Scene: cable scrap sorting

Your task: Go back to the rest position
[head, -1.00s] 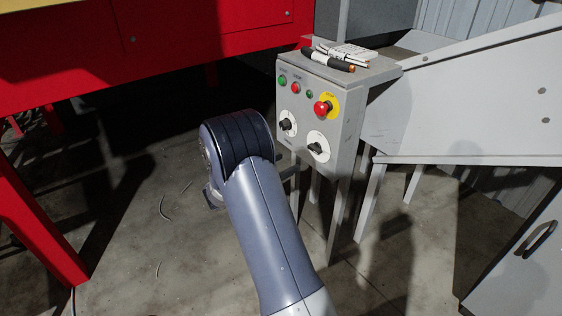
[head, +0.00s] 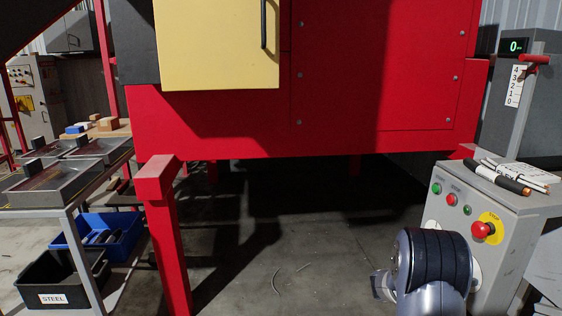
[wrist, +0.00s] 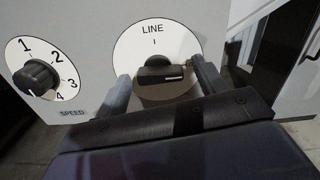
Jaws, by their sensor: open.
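My gripper (wrist: 162,92) is open in the wrist view, its two fingers on either side of the black LINE knob (wrist: 160,70) on its round white dial. I cannot tell whether the fingers touch the knob. The knob's handle lies roughly level, and the mark above it is upright. The black SPEED knob (wrist: 37,77) is to the left on a dial numbered 1 to 4. In the head view my arm stands before the grey control box (head: 505,235), and my gripper is hidden behind it.
The box carries a red stop button (head: 482,230) on yellow; pens (head: 505,180) lie on top. A red machine (head: 350,80) fills the middle, with a red post (head: 165,220) in front. Bins, including a black STEEL bin (head: 75,280), stand left. Open floor lies between.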

